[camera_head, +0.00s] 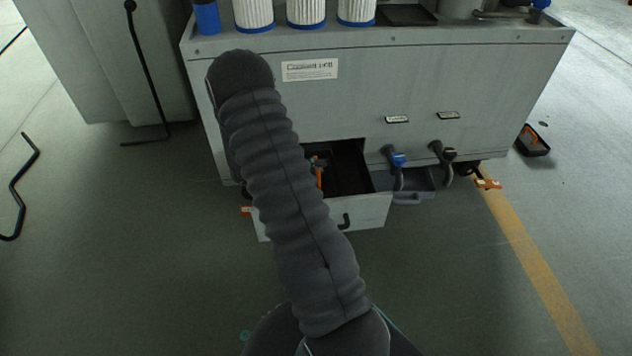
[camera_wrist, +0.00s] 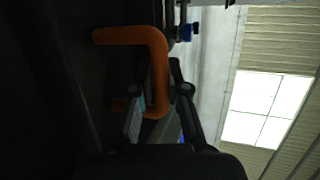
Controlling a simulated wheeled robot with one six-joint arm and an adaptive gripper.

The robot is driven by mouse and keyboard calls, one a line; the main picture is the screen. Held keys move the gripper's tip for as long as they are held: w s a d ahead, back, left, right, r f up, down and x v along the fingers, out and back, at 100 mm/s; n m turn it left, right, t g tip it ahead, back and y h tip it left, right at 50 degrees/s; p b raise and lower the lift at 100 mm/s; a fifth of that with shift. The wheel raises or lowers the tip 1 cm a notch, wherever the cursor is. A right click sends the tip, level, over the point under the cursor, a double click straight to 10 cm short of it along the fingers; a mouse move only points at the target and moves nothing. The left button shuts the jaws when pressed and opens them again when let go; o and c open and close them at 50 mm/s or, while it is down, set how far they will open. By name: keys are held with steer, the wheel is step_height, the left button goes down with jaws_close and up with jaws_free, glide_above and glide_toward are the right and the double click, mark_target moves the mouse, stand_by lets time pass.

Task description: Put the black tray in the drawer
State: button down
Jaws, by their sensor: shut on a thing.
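My gripper (camera_wrist: 160,108) is shut on an orange bent handle (camera_wrist: 152,48) in the wrist view. The handle joins a dark body at the left, which looks like the black tray (camera_wrist: 45,80), though it is too dark to see its outline. In the head view my arm hides most of the gripper, and the orange handle (camera_head: 319,176) shows just inside the open drawer (camera_head: 362,210). The drawer is pale-fronted, with a dark inside. I cannot tell whether the tray touches the drawer's floor.
The grey cabinet (camera_head: 350,90) carries several white filters and a dark flat tray (camera_head: 405,15) on top. Hoses (camera_head: 397,165) and a grey bin (camera_head: 418,182) are right of the drawer. A black item with orange (camera_head: 533,140) lies on the floor at right. The front floor is clear.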

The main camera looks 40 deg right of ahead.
mark_target(323, 179)
steer(key=shift+f+b, duration=0.5)
steer(key=shift+f, duration=2.35)
steer(key=shift+f, duration=0.15)
steer(key=c, duration=1.2)
jaws_free()
steer(key=shift+o, duration=0.2)
